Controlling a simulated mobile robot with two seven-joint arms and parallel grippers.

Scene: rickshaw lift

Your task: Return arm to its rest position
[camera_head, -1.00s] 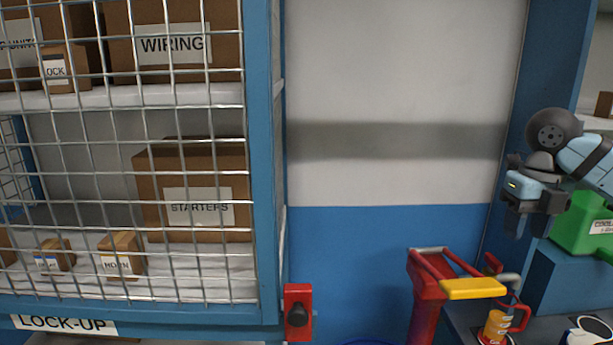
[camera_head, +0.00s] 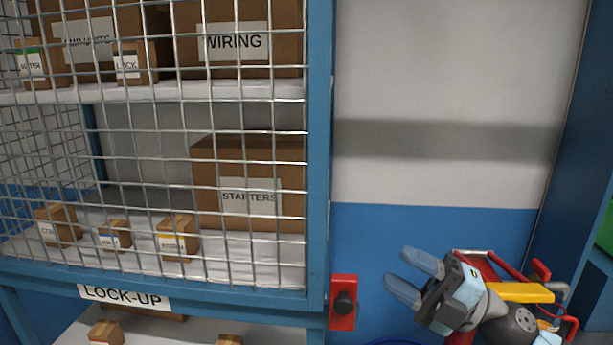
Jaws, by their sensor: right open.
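My right gripper (camera_head: 413,278) is at the lower right of the head view. Its two blue-grey fingers are apart, with nothing between them, and point up and to the left. It is in front of the red frame with a yellow bar (camera_head: 520,292) and hides part of it. The gripper is to the right of the red latch block (camera_head: 342,302) and apart from it in the picture. My left gripper does not show.
A blue wire-mesh cage (camera_head: 319,150) labelled LOCK-UP fills the left side, with cartons on its shelves. The STARTERS carton (camera_head: 250,165) stands behind the mesh. A blue post (camera_head: 590,120) stands at the right. The wall (camera_head: 440,70) between them is clear.

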